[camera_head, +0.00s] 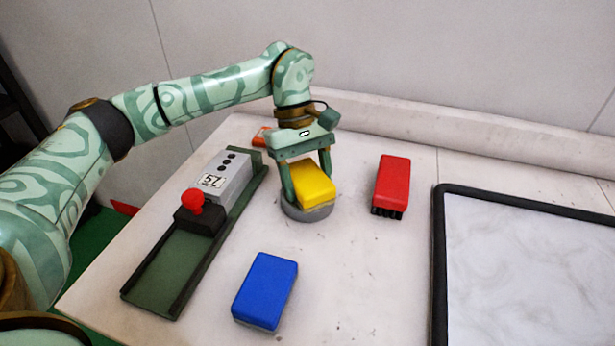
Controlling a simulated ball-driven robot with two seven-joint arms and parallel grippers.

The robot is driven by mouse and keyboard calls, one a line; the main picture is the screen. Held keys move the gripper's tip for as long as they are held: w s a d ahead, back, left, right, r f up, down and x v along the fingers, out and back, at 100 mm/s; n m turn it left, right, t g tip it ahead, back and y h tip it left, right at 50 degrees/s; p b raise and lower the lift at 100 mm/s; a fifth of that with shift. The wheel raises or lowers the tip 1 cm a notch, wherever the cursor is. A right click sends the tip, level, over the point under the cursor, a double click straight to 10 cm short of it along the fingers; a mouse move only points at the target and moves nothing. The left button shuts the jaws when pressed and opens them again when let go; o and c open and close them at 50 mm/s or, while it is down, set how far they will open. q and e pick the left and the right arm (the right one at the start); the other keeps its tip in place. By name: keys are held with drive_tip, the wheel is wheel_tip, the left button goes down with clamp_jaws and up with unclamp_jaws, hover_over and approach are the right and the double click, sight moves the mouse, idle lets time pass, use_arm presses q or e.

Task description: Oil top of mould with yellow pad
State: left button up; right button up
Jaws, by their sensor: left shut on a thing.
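My left gripper (308,178) points down near the middle of the table, its two fingers shut on the yellow pad (315,183). The yellow pad sits at a round grey dish (305,213), whose rim shows around and below it. Whether the pad's underside touches the dish is hard to tell. My right gripper is not in view.
A red brush (392,184) with black bristles lies right of the dish. A blue pad (265,290) lies at the front. A black-framed, marbled white panel (535,270) fills the right side. A small orange-red thing (262,136) lies behind the tray. A raised ledge (420,125) bounds the back.

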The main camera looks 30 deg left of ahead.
sight(308, 176)
use_arm(q)
drive_tip(key=shift+f, duration=0.1)
idle(0.3)
wheel_tip(308, 176, up, 7)
drive_tip(key=p, duration=0.5)
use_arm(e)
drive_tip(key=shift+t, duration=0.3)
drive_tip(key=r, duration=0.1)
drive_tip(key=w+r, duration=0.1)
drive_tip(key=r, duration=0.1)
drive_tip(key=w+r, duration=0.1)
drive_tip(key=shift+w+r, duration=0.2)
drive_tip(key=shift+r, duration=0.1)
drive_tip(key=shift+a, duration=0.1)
